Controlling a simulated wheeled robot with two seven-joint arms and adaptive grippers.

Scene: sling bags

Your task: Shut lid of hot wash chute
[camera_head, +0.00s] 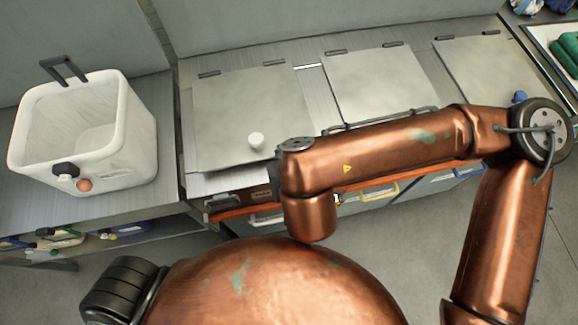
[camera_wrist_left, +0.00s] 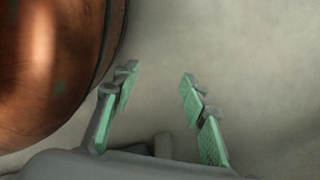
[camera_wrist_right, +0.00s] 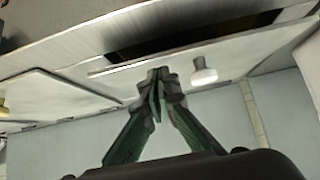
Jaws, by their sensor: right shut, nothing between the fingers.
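Three flat metal lids lie in a row along the counter; I see no readable label saying which is the hot wash chute. The left lid (camera_head: 235,105) has a white knob (camera_head: 256,141). In the right wrist view this lid (camera_wrist_right: 240,55) stands slightly raised, with a dark gap (camera_wrist_right: 190,37) along its front edge. The middle lid (camera_head: 372,85) and right lid (camera_head: 485,68) look flat. My right gripper (camera_wrist_right: 160,75) is shut and empty, its tips beside the white knob (camera_wrist_right: 204,72); my arm hides it in the head view. My left gripper (camera_wrist_left: 155,85) is open and empty.
A white bin (camera_head: 140,150) with a black handle stands on the left counter. A blue knob (camera_head: 519,97) shows at the right and a yellow knob (camera_wrist_right: 4,109) in the right wrist view. Colored drawer handles line the counter front. Grey floor is clear at lower right.

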